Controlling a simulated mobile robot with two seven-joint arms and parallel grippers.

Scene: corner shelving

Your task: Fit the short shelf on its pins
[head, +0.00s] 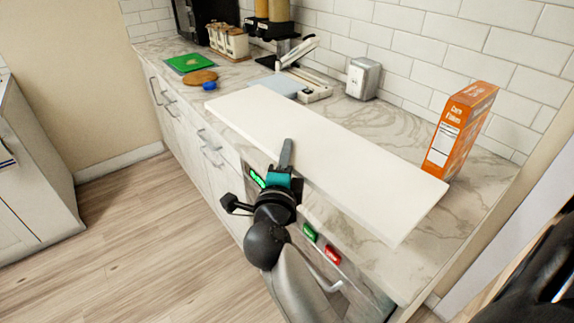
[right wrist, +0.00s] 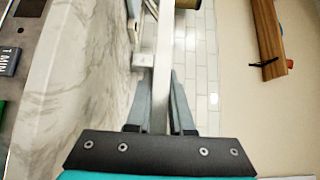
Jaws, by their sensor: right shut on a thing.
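The short shelf is a long white board (head: 325,155), seen above the marble counter in the head view. My right gripper (head: 286,157) is shut on its near long edge, around the middle of its length. In the right wrist view the board (right wrist: 161,85) shows edge-on as a pale strip between the two fingers of the right gripper (right wrist: 158,105). I cannot make out the pins in either view.
An orange cereal box (head: 461,130) stands on the counter (head: 385,125) by the board's right end. A wooden plank (right wrist: 268,38) shows in the right wrist view. The floor at left is clear.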

